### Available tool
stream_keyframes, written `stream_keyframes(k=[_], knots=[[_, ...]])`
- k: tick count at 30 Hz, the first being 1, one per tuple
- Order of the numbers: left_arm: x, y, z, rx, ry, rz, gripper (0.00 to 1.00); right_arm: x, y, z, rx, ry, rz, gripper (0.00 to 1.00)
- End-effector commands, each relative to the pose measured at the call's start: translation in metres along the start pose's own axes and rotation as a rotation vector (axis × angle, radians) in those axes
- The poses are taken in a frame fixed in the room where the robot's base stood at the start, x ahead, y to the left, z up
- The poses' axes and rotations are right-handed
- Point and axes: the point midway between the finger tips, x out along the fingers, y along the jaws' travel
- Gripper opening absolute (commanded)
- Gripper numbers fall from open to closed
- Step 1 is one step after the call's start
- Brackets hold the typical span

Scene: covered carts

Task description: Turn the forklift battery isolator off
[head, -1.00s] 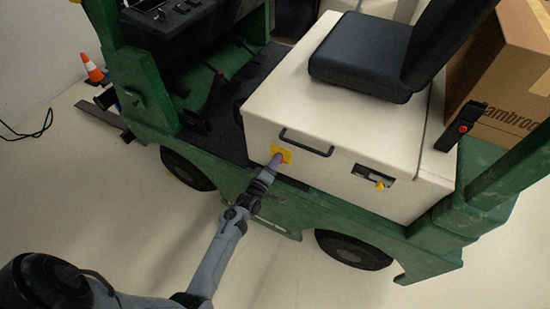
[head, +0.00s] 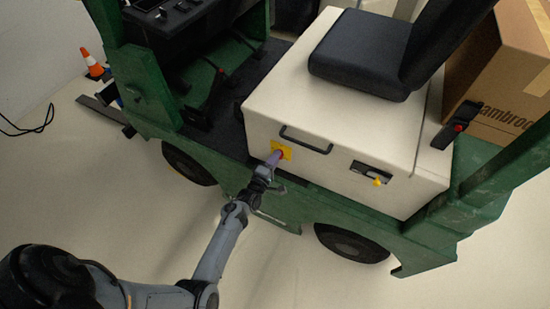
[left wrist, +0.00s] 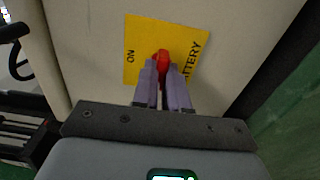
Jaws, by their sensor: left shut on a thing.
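The forklift's battery isolator is a red knob (left wrist: 163,60) on a yellow plate (left wrist: 145,34) on the cream battery box. In the left wrist view the plate reads "ON" and part of "BATTERY"; other lettering is hidden. My left gripper (left wrist: 163,78) is shut on the red knob, with one purple-grey finger on each side. It also shows in the head view (head: 274,157), reaching up to the plate. My right gripper is not in view.
The green forklift (head: 150,85) fills the middle, with a black seat (head: 360,55) above the cream box (head: 330,110). A dark bar handle (head: 306,140) and a yellow-tipped latch (head: 377,181) are close by. A cardboard box (head: 510,80) stands right. The near floor is clear.

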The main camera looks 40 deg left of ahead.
Motion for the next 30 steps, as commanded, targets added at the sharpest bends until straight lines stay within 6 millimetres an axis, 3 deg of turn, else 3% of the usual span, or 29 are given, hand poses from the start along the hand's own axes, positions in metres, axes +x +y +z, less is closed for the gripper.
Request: stream_keyframes(k=[5,6,10,22,30], knots=[[0.0,-0.001,0.0,-0.002,0.0,-0.002,0.0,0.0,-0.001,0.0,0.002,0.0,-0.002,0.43],[0.0,-0.001,0.0,-0.002,0.0,-0.002,0.19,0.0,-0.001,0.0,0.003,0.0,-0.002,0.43],[0.0,-0.001,0.0,-0.001,0.0,-0.002,0.38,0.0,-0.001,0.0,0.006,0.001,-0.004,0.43],[-0.006,0.001,0.0,0.0,0.0,-0.002,0.38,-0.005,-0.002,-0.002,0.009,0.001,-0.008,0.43],[-0.044,0.004,0.0,0.001,0.0,-0.005,0.38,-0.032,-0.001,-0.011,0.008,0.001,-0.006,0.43]])
